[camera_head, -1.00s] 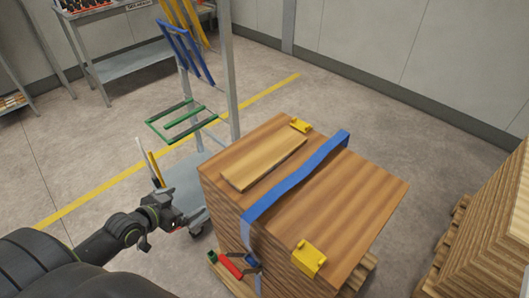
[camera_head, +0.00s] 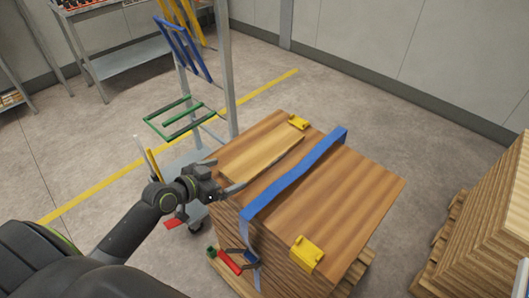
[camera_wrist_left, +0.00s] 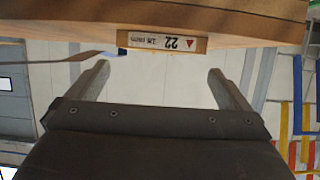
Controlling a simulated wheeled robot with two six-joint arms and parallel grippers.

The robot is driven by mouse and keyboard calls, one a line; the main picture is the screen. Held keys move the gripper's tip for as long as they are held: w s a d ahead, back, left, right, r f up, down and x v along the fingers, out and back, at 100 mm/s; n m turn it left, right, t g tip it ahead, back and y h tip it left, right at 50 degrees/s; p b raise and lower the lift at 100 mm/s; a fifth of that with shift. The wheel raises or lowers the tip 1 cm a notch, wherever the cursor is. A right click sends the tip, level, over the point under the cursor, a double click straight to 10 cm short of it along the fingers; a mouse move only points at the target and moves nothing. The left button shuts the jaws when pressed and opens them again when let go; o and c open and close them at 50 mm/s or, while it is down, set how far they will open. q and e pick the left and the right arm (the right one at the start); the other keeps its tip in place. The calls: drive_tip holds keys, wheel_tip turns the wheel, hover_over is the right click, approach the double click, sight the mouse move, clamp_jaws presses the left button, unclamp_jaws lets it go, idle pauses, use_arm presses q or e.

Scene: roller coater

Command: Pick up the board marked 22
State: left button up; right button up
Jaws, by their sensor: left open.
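The board marked 22 (camera_head: 262,157) is a light, narrow plank lying flat on top of the brown stack, left of the blue strap. In the left wrist view its end label, reading 22 upside down (camera_wrist_left: 162,42), shows at the top between the finger directions. My left gripper (camera_head: 230,177) is at the near left end of the board, open. In the left wrist view the two fingers (camera_wrist_left: 160,75) are apart with nothing between them; the label lies beyond their tips. My right gripper is not in view.
The brown stack (camera_head: 350,195) has a blue strap (camera_head: 298,175) and yellow corner pieces (camera_head: 307,253). A red-handled strap tensioner (camera_head: 228,260) hangs on its front. A grey cart with a green frame (camera_head: 180,118) stands behind left. Another wood stack (camera_head: 490,225) is at right.

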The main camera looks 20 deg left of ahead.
sight(246, 165)
use_arm(q)
drive_tip(key=shift+x, duration=1.2)
drive_tip(key=shift+w, duration=0.2)
drive_tip(key=shift+p+x, duration=0.8)
drive_tip(key=shift+x, duration=1.55)
drive_tip(key=shift+d, duration=0.1)
drive_tip(key=shift+r, duration=0.1)
drive_tip(key=c, duration=1)
